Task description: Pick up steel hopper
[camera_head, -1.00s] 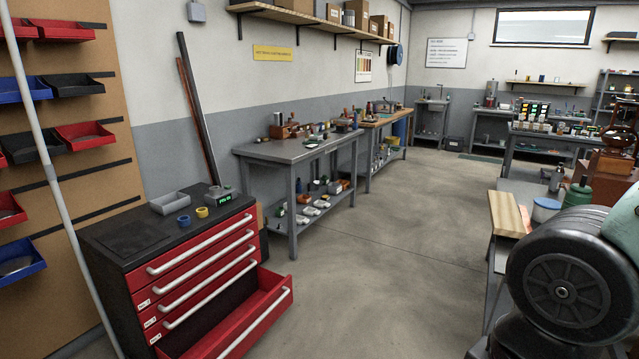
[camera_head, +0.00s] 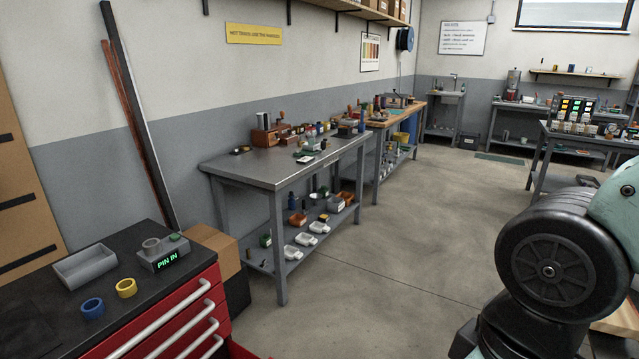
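I cannot pick out a steel hopper with certainty in the head view. A small grey upright appliance (camera_head: 513,82) stands on the far back bench, too small to tell its parts. Small items crowd the grey steel bench (camera_head: 262,167), but none is clearly a hopper. My gripper is out of view; only a dark round joint and pale green link of my arm show at the lower right.
A red drawer cabinet (camera_head: 205,292) stands at the near left, with a grey tray (camera_head: 85,267), blue ring (camera_head: 92,308), yellow ring (camera_head: 126,288) and "PIN IN" box (camera_head: 164,254) on top. A wooden-topped bench (camera_head: 398,115) stands beyond the steel bench. The middle floor (camera_head: 415,220) is clear.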

